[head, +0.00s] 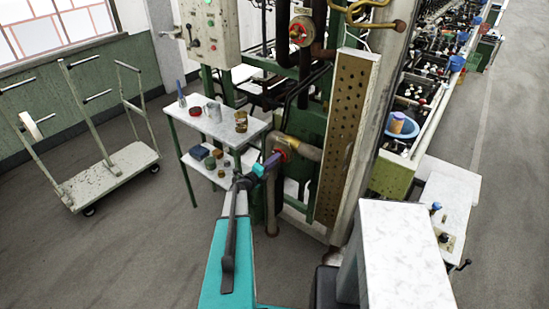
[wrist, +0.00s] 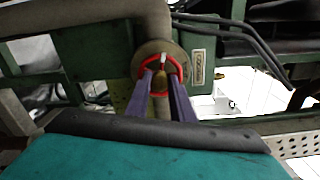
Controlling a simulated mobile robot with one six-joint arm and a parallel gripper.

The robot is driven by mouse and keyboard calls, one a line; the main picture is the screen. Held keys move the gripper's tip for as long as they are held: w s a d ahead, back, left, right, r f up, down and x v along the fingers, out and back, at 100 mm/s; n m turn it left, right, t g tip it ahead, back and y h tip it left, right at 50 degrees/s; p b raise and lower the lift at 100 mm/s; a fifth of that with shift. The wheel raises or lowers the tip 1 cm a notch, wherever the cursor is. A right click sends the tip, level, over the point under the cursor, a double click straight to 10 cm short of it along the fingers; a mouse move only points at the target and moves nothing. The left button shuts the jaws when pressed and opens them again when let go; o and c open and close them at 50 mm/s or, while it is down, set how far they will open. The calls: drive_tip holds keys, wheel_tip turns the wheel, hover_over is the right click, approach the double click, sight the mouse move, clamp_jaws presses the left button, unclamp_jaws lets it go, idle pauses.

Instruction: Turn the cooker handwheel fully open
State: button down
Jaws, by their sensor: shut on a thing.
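A small red handwheel (head: 282,154) sits on a pipe fitting at the green machine frame, right of the white side table. It shows in the wrist view (wrist: 147,63) as a red ring before a round flange. My gripper (head: 272,161) reaches it with its purple fingers. In the wrist view, my gripper (wrist: 161,76) has one finger on each side of the wheel's middle and is shut on the wheel. The fingers hide part of the rim. I cannot tell how far the wheel is turned.
A second red wheel (head: 301,31) sits higher on the pipes. A white side table (head: 215,125) with jars and tins stands close left of my arm. A perforated panel (head: 346,140) rises on the right. A cart (head: 110,175) stands far left, with open floor before it.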

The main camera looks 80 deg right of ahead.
drive_tip(key=shift+f+n, duration=0.1)
drive_tip(key=shift+n, duration=1)
drive_tip(key=c, duration=1.7)
unclamp_jaws()
drive_tip(key=v, duration=0.3)
drive_tip(key=shift+m+b, duration=0.4)
drive_tip(key=shift+b, duration=0.45)
drive_tip(key=m+b, duration=1.6)
drive_tip(key=b, duration=0.8)
drive_tip(key=shift+m, duration=0.3)
